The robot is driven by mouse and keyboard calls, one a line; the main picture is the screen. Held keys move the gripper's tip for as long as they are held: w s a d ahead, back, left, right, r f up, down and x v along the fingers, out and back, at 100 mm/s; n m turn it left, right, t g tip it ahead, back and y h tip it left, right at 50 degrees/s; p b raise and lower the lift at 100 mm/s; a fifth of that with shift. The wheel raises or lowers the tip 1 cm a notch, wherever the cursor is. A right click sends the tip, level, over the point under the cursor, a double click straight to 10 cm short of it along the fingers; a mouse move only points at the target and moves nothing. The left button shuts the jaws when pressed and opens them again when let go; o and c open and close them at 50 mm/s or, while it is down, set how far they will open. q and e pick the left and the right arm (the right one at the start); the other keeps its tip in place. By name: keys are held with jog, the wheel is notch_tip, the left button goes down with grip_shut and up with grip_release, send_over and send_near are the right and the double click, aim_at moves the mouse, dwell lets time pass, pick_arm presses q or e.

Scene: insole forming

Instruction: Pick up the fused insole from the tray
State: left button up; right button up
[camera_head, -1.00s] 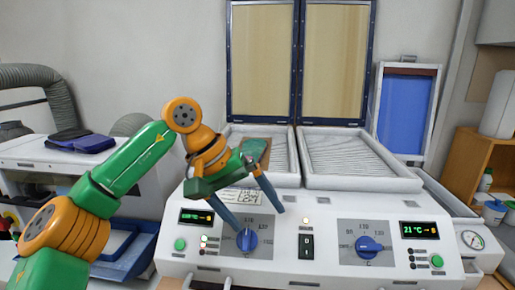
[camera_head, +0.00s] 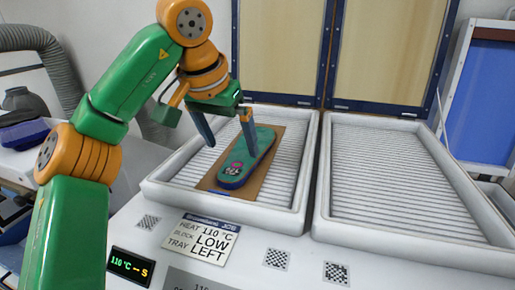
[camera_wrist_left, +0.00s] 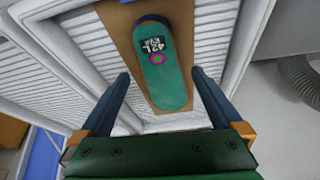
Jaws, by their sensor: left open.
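The fused insole (camera_head: 247,158) is teal-green with a dark edge, a pink ring and a printed label. It lies on a brown board (camera_head: 272,164) in the left ribbed tray (camera_head: 291,177). My left gripper (camera_head: 229,149) is open, with its blue fingers above the tray around the insole's far part in the head view. In the left wrist view the insole (camera_wrist_left: 163,70) lies between and beyond the two spread fingers (camera_wrist_left: 162,85). I cannot tell how far the fingertips are above the board. My right gripper is not in view.
An empty ribbed tray (camera_head: 388,175) stands to the right, with a raised rim between the two. Framed tan panels (camera_head: 392,45) stand upright behind. A label plate (camera_head: 201,239) and a display (camera_head: 131,267) sit on the front panel. A grey hose (camera_head: 50,65) is at left.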

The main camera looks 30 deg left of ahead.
aim_at(237, 163)
pick_arm(q)
notch_tip(237, 163, down, 2)
jog(key=shift+f, duration=0.15)
jog(key=shift+x, duration=1.15)
jog(key=shift+w+f, duration=0.2)
jog(key=shift+w, duration=0.25)
jog(key=shift+s+r, duration=0.15)
jog(key=shift+s, duration=0.15)
jog(key=c, duration=1.1)
jog(key=shift+w, duration=0.1)
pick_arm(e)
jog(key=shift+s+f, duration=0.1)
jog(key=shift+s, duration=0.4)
